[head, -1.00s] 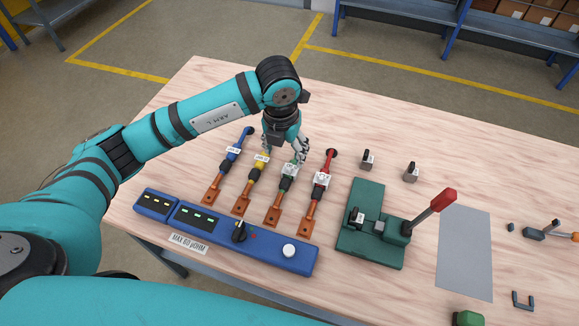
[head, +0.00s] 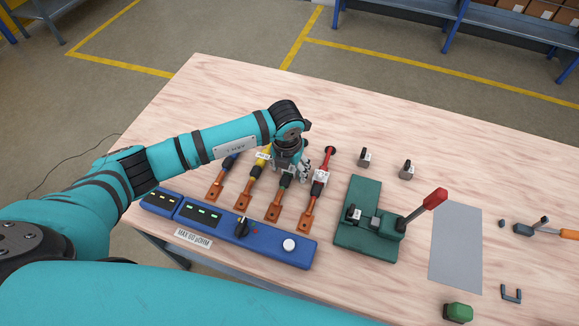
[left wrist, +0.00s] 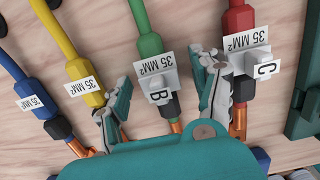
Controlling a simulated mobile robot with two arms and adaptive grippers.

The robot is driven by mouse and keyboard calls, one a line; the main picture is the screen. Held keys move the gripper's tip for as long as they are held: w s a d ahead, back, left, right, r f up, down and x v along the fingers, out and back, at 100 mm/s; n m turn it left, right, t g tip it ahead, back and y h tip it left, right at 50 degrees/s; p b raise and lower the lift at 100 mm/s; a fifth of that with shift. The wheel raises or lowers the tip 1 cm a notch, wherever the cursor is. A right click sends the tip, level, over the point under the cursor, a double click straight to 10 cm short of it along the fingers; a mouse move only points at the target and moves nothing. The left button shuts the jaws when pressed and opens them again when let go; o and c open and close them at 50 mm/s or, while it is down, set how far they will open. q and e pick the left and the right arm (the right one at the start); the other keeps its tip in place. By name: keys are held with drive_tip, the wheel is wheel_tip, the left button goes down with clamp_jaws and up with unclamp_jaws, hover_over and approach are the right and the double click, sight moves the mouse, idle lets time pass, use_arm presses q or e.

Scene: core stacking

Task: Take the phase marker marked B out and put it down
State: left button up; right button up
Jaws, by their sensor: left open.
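The phase marker marked B (left wrist: 158,97) is a white tag at the lower end of the green cable (left wrist: 150,46), beside a "35 MM²" label. My left gripper (left wrist: 166,97) is open, one finger on each side of the marker, with no clear contact. In the head view my left gripper (head: 289,172) is over the green cable and hides most of the marker. A second marker marked C (left wrist: 266,70) is on the red cable (left wrist: 241,22), close beside the right finger. It also shows in the head view (head: 321,176). My right gripper is not in view.
Yellow (left wrist: 80,60) and blue (left wrist: 27,90) cables lie to the left. A blue meter panel (head: 215,226) stands in front of the copper lugs. A green lever press (head: 372,238), grey blocks (head: 365,158) and a bare grey mat (head: 457,245) are to the right.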

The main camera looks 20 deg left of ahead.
use_arm(q)
drive_tip(key=c, duration=0.9)
drive_tip(key=shift+r, duration=0.1)
